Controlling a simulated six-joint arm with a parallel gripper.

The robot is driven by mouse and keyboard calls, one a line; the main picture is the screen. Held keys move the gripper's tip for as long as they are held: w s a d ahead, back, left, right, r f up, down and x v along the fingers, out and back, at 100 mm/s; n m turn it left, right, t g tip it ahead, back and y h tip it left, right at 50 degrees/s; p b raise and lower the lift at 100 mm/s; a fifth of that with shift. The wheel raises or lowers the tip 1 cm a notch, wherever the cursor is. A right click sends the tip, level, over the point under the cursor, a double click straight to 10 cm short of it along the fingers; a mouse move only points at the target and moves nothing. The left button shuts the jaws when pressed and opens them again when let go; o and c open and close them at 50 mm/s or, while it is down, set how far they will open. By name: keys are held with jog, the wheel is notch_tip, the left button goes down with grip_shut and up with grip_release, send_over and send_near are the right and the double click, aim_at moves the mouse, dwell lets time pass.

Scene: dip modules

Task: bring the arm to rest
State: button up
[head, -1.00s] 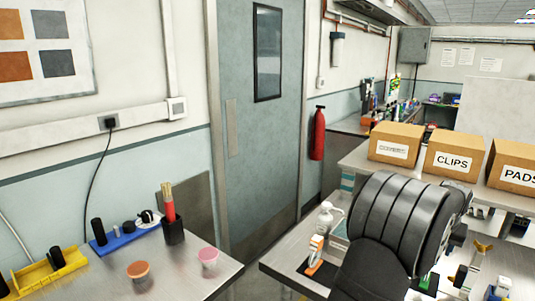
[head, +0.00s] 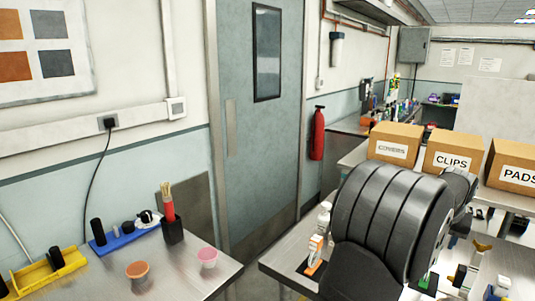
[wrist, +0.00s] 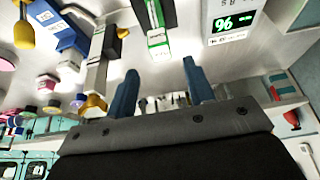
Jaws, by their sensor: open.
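My gripper (wrist: 160,90) shows in the wrist view with its two blue fingers apart and nothing between them. It is held clear of the items around it. In the head view my dark ribbed arm covers part of the right-hand bench (head: 285,262), and the gripper itself is hidden there. In the wrist view a white box with a green display (wrist: 226,22) is at the upper right, and a green and white box (wrist: 156,32) is beyond the fingers.
Cartons marked CLIPS (head: 452,151) and PADS (head: 512,168) stand on a shelf behind the arm. A white bottle (head: 324,217) and an orange and white item (head: 315,252) stand close left of the arm. A left bench (head: 190,270) holds small cups and colored trays.

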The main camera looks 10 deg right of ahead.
jog(key=x, duration=0.9)
notch_tip(320, 180, up, 10)
jog(key=shift+r, duration=0.1)
jog(key=s+a, duration=0.2)
jog(key=a, duration=0.9)
jog(key=s+a, duration=0.2)
jog(key=a, duration=0.9)
jog(key=w+a+f, duration=0.5)
jog(key=w+f, duration=0.4)
jog(key=w, duration=0.1)
jog(key=shift+w, duration=0.4)
jog(key=shift+a, duration=0.1)
